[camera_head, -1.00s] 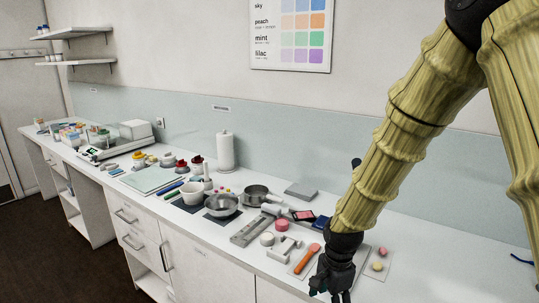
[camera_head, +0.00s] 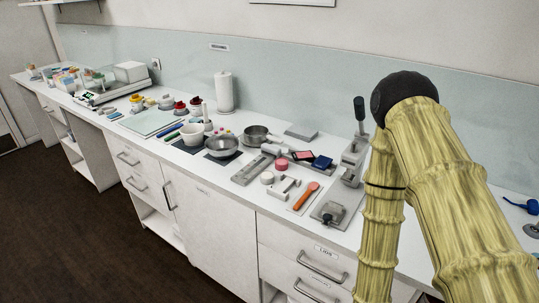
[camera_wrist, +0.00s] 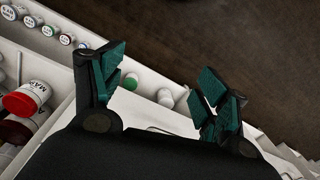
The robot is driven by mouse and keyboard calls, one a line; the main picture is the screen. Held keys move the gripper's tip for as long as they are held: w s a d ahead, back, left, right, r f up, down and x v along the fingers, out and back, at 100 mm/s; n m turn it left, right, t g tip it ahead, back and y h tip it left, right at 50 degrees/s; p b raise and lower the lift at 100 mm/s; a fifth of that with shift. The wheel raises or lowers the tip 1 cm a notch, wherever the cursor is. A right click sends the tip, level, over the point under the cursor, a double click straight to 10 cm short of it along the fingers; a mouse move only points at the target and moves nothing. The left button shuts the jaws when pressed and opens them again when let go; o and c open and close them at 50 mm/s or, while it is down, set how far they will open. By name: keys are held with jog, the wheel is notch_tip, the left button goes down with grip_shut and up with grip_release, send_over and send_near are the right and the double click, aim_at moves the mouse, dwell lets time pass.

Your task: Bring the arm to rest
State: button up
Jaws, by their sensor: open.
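My arm (camera_head: 442,190) is at the right of the head view, its elbow raised and the forearm running down past the front of the bench. My gripper is outside the head view. In the wrist view my gripper (camera_wrist: 160,85) is open, its two dark fingers with teal pads spread apart, and nothing is between them. Beyond the fingers are white compartments and dark floor; I cannot tell the exact distance to them.
The wrist view shows red-lidded jars (camera_wrist: 27,99) close to the left. The brown floor (camera_head: 95,225) is clear.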

jog(key=s+d+f+n, duration=0.2)
jog(key=s+f+n, duration=0.1)
jog(key=s, duration=0.4)
jog(key=shift+s+d+h, duration=0.15)
jog(key=shift+s+h, duration=0.15)
jog(key=shift+s, duration=0.1)
